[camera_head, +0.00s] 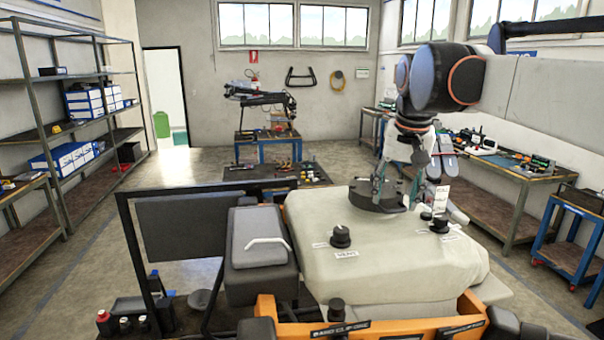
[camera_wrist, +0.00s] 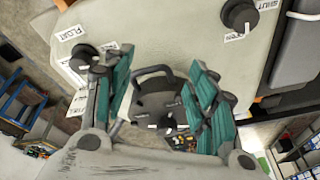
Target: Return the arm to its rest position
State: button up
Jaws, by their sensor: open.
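My arm reaches in from the right in the head view, with my gripper (camera_head: 402,188) pointing down over the pale tank (camera_head: 400,262). A round black lid (camera_head: 372,196) sits on the tank top, beside and partly behind my fingers. In the wrist view, my gripper (camera_wrist: 160,66) has its teal-padded fingers spread apart. The black lid (camera_wrist: 150,112) with its loop handle (camera_wrist: 152,72) shows between them. I cannot tell whether either finger touches the handle.
Black knobs stand on the tank, one at the front (camera_head: 340,236) and one at the right (camera_head: 440,225). A black box (camera_head: 260,250) and an orange frame (camera_head: 380,328) border the tank. Workbenches (camera_head: 500,170) line the right; shelves (camera_head: 75,120) stand left. Open floor lies left of centre.

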jog(key=s+f+n+t+b, duration=0.2)
jog(key=s+f+b, duration=0.6)
jog(key=f, duration=1)
jog(key=s+f+n+t+b, duration=0.1)
jog(key=s+f+b, duration=0.7)
jog(key=s+f, duration=0.9)
jog(key=shift+s+f+n+t, duration=0.2)
jog(key=shift+f+n+t, duration=0.2)
jog(key=shift+f+t, duration=0.35)
jog(key=shift+g, duration=0.25)
jog(key=shift+c, duration=0.3)
